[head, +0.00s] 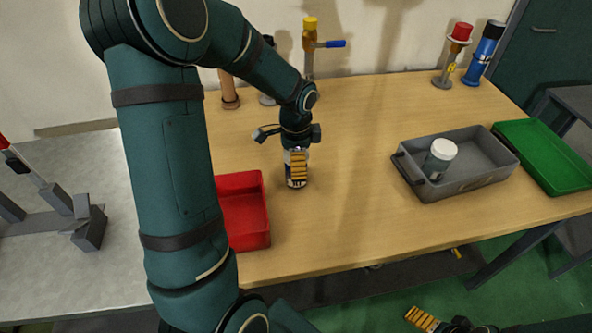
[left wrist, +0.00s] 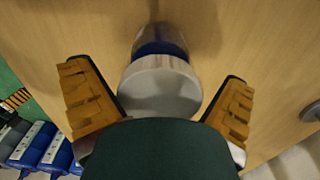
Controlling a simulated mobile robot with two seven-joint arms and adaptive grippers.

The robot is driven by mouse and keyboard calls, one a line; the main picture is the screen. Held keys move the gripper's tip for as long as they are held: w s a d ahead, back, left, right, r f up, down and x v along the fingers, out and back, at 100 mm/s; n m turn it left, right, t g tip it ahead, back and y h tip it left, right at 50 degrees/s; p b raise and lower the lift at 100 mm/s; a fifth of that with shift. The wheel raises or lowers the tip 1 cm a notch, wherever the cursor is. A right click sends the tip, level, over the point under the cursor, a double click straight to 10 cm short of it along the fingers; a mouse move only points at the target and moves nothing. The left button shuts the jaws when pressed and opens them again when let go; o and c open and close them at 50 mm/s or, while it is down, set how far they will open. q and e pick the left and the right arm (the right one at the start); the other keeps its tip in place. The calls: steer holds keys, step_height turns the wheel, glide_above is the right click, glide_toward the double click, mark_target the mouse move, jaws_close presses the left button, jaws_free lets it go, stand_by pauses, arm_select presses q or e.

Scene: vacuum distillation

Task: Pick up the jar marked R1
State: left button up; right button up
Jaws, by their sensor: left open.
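A jar (head: 297,184) stands on the wooden table, mostly hidden behind my left gripper (head: 298,168) in the head view. In the left wrist view the jar has a white lid (left wrist: 160,86) and a blue band, and it stands upright between the two orange-padded fingers of my left gripper (left wrist: 160,105). The fingers are open, with a gap on each side of the lid. Another jar (head: 440,157) with a white lid is in the grey tray (head: 462,187). I cannot read R1 on either jar. My right gripper (head: 422,319) shows only partly at the bottom edge.
A red tray (head: 262,226) is left of the near jar. A green tray (head: 545,158) lies at the right edge. A yellow-topped valve stand (head: 309,48), a red-capped post (head: 452,55) and a blue cylinder (head: 484,54) stand at the back. The table between the near jar and grey tray is clear.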

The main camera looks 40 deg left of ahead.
arm_select(q)
steer(key=c, duration=1.4)
steer(key=shift+o, duration=0.2)
steer(key=shift+r, duration=0.1)
